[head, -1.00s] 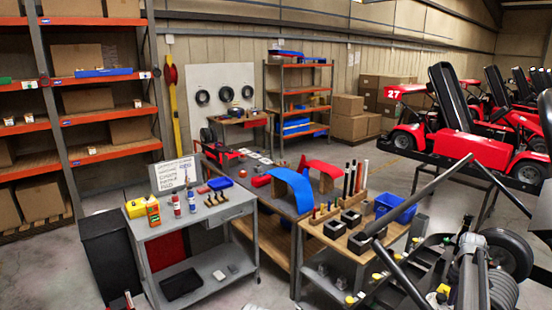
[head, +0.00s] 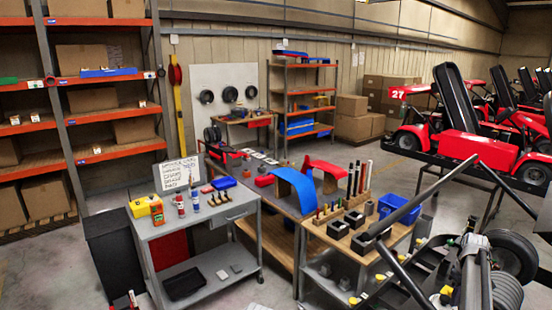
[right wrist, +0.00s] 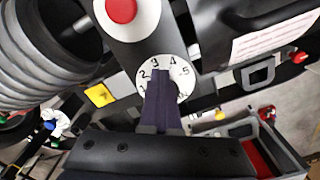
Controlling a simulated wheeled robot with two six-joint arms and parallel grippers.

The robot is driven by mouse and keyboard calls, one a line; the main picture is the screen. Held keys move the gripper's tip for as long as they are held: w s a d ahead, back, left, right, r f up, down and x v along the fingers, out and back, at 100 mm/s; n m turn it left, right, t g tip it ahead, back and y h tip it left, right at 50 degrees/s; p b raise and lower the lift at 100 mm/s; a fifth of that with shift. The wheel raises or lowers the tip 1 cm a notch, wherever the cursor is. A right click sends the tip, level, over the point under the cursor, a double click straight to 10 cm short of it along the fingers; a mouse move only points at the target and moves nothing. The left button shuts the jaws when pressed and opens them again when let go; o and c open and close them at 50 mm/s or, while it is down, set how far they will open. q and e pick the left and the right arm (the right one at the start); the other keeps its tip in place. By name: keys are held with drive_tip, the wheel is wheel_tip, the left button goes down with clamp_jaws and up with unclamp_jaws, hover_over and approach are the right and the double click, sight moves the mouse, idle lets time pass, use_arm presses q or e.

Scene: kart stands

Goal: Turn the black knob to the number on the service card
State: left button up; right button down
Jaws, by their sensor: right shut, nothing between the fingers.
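In the right wrist view, a white round dial (right wrist: 184,84) carries black numbers; 2, 3, 4 and 5 are readable. My right gripper (right wrist: 161,74) is shut, its dark fingers lying over the dial's middle with the tips near the 3. The black knob is hidden behind the fingers or merges with them, so its pointing and any contact cannot be told. A white card (head: 179,173) with handwriting stands on the grey cart in the head view; its writing is too small to read surely. My left gripper is not in view.
A red button (right wrist: 121,9) sits on a panel just above the dial, beside a grey ribbed cylinder (right wrist: 40,50). A printed white sheet (right wrist: 275,38) is at the upper right. In the head view, the grey cart (head: 190,232) and a wooden bench stand left of the kart parts.

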drive_tip(key=shift+a, duration=1.2)
drive_tip(key=shift+s, duration=0.1)
drive_tip(key=shift+s+a, duration=0.15)
drive_tip(key=shift+s, duration=0.05)
idle(0.3)
wheel_tip(320, 180, up, 6)
drive_tip(key=p, duration=0.6)
drive_tip(key=shift+s, duration=0.15)
